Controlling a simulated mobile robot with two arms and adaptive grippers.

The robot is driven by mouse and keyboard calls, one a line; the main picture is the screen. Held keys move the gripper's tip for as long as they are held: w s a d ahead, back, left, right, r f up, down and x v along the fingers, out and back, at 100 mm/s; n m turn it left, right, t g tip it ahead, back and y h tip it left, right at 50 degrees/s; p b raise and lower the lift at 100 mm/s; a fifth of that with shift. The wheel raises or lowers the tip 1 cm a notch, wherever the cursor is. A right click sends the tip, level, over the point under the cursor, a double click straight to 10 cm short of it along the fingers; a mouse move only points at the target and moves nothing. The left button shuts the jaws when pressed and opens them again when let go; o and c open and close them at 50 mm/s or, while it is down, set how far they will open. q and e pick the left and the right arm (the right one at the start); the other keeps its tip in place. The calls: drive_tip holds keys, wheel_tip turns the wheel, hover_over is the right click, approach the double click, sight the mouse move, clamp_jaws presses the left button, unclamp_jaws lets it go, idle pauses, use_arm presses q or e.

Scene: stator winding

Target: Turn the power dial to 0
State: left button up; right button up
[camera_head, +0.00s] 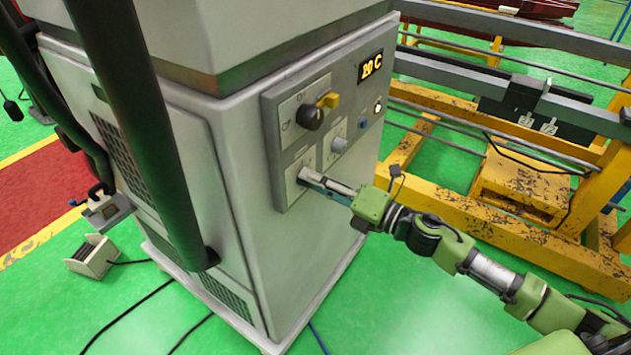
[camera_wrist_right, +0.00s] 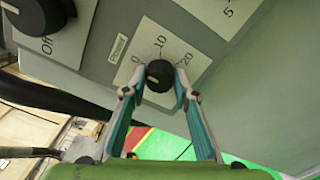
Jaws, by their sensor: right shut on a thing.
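The power dial (camera_wrist_right: 159,76) is a round black knob on a white plate marked 0, 10 and 20 in the right wrist view. A small pale mark shows on the knob's lower left side, toward the 0 side of the scale. My right gripper (camera_wrist_right: 159,95) has one finger on each side of the knob and is shut on it. In the head view my right gripper (camera_head: 305,178) reaches the lower left plate of the control panel (camera_head: 290,150), and the dial is mostly hidden there. My left gripper is not in view.
Above the dial sits a black switch with a yellow handle (camera_head: 326,101), close to my right gripper. A yellow frame (camera_head: 500,226) stands to the right of the cabinet (camera_head: 245,215).

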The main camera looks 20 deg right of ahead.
drive_tip(key=o, duration=1.1)
drive_tip(key=shift+s, duration=0.1)
drive_tip(key=v, duration=1.2)
